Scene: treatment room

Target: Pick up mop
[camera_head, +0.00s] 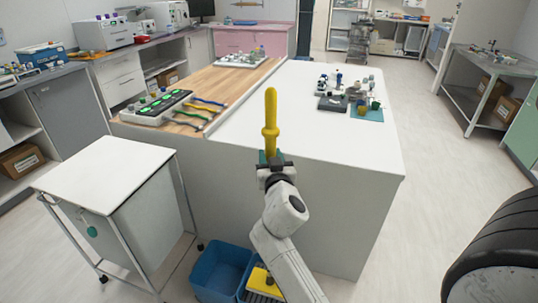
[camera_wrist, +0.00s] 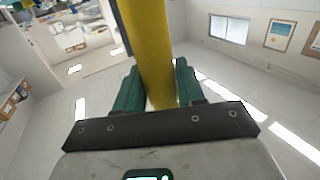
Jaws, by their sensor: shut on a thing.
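The mop's yellow handle (camera_head: 270,118) stands upright in front of the island's front face, its rounded top reaching above the white worktop. My gripper (camera_head: 271,158) is shut around the handle below its collar. In the wrist view the yellow shaft (camera_wrist: 150,45) runs between the green fingers of my gripper (camera_wrist: 158,85). A yellow block with a dark ribbed part (camera_head: 262,281) shows at the blue bucket on the floor, partly hidden by my arm. I cannot tell whether it joins the handle.
A blue two-part bucket (camera_head: 220,271) stands on the floor against the island (camera_head: 345,205). A white wheeled cart (camera_head: 105,177) is at the left. The island's top (camera_head: 300,130) holds small lab items at its back. Floor is open at the right (camera_head: 440,180), with a dark tyre-like shape at the edge.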

